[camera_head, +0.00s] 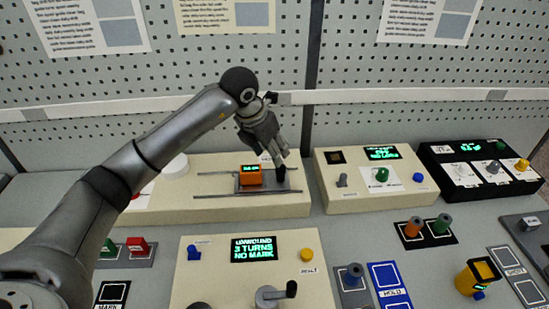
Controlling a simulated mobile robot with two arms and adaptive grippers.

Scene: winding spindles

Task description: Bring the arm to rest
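My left arm (160,150) reaches in from the left and extends across the bench. Its gripper (279,158) points down over the cream box (225,207) at the back middle. The fingertips are close to a dark upright post (281,180) on that box; I cannot tell whether they touch it. Whether the fingers are open or shut is unclear at this angle. An orange block with a small green display (250,176) sits beside the post, on a dark plate with rails. My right gripper is out of view.
A front cream console (215,258) has a display reading "UNWOUND 3 TURNS NO MARK" (254,248) and a crank (275,294). Other consoles (375,195) (480,170) stand back right. Spindles (427,228), a blue HOLD pad (388,285) and a yellow device (476,278) lie on the right.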

